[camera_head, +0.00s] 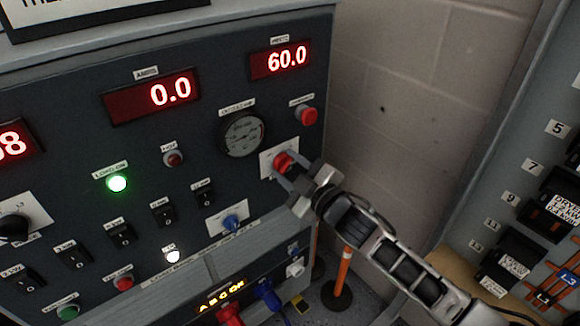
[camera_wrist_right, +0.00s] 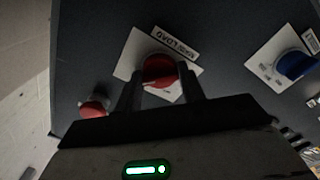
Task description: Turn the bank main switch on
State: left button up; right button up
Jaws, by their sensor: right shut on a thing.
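The bank main switch appears to be the red rotary knob (camera_head: 283,162) on a white square plate, at the right side of the dark panel. It also shows in the right wrist view (camera_wrist_right: 158,69), beside a label ending in "LOAD". My right gripper (camera_head: 290,174) is at the knob, with its two fingers on either side of it, shut on it. The fingers (camera_wrist_right: 160,90) partly hide the knob's sides in the wrist view. A green lamp (camera_head: 117,183) labelled "LOAD ON" is lit. My left gripper is not in view.
A red mushroom button (camera_head: 307,115) sits just above the knob, and a blue knob (camera_head: 232,221) is below left. A gauge (camera_head: 243,134) and several black rocker switches are to the left. A breaker panel (camera_head: 520,230) stands at the right. An orange post (camera_head: 342,270) is below.

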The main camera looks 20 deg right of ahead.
jog(key=o, duration=1)
jog(key=shift+s, duration=0.15)
jog(key=b+v, duration=0.1)
jog(key=v, duration=1.4)
jog(key=shift+s+d+b, duration=0.15)
jog(key=shift+s+b, duration=0.15)
jog(key=shift+b, duration=0.05)
